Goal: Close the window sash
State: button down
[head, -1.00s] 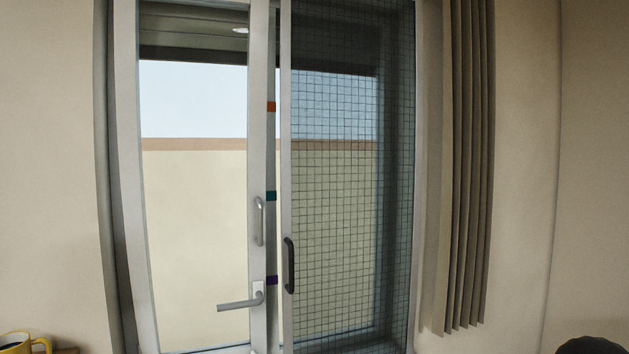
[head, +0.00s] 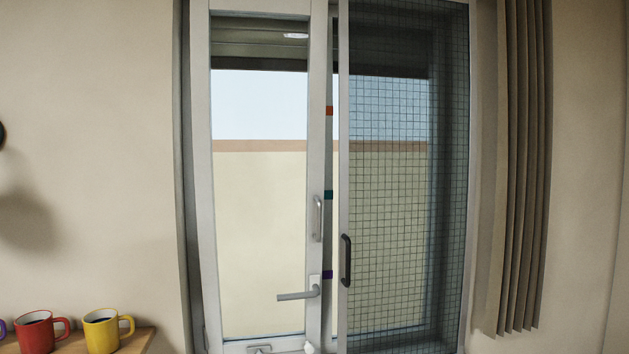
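The window sash (head: 317,120) is a light grey framed glass panel on the left side of the window in the head view. It carries a silver pull handle (head: 318,218) on its right stile and a lever handle (head: 299,294) below, lying level and pointing left. A narrow gap with orange, teal and purple marks runs between the sash and the screen. A mesh screen panel (head: 385,200) with a dark pull handle (head: 346,260) covers the right side. My gripper is not in view.
A wooden surface (head: 137,340) at the lower left holds a red mug (head: 34,332), a yellow mug (head: 101,330) and part of a purple one. Gathered brown curtain or blind slats (head: 522,170) hang right of the window. A dark object sits at the left edge.

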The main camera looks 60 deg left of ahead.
aim_at(316, 10)
jog(key=k, duration=0.5)
jog(key=u, duration=1.2)
jog(key=i, duration=0.4)
